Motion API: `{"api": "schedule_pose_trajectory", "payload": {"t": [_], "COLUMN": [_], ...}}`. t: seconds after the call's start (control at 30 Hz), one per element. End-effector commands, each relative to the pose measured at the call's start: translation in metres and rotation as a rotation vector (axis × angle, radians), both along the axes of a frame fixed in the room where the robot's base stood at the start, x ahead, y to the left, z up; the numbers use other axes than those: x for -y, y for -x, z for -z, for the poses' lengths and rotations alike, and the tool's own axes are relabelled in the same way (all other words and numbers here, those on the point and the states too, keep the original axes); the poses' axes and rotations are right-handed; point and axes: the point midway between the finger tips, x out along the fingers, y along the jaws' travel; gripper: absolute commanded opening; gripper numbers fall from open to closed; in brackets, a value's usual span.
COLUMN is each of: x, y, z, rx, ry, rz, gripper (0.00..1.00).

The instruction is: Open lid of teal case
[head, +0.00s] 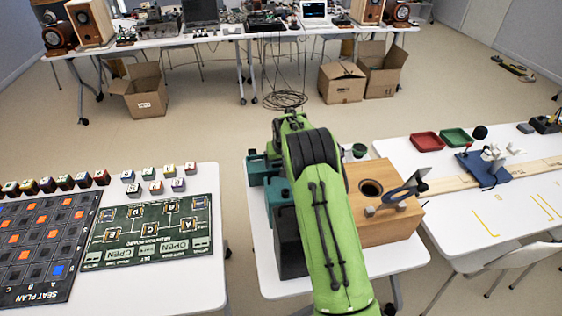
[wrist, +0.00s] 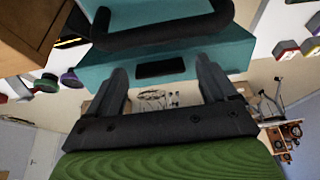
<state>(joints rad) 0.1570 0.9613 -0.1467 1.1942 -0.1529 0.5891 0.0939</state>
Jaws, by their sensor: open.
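The teal case (head: 278,192) stands on the middle white table in the head view, largely hidden behind my green arm. In the wrist view, the teal case (wrist: 220,52) fills the upper middle, with a thick black bar handle (wrist: 165,31) and a dark rectangular patch (wrist: 160,68) on its near face. My gripper (wrist: 162,70) is open, its two dark fingers spread apart and pointing at the case on either side of the dark patch. Whether the fingertips touch the case I cannot tell. My gripper is hidden in the head view.
A wooden box (head: 385,220) with a round hole stands right of my arm on the same table. A seat plan board (head: 42,245) and a green board (head: 150,230) lie on the left table. Red (head: 428,141) and green (head: 455,136) trays are on the right table.

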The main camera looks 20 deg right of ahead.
Motion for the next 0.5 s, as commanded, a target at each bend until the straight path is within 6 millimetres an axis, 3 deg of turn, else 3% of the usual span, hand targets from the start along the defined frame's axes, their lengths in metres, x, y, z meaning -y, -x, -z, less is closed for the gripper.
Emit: {"api": "schedule_pose_trajectory", "payload": {"t": [0.13, 0.5], "x": [-0.0001, -0.0002], "y": [0.0001, 0.0003], "z": [-0.0004, -0.0006], "rx": [0.000, -0.001], "ry": [0.000, 0.000], "rz": [0.000, 0.000], "gripper": [0.82, 0.25]}}
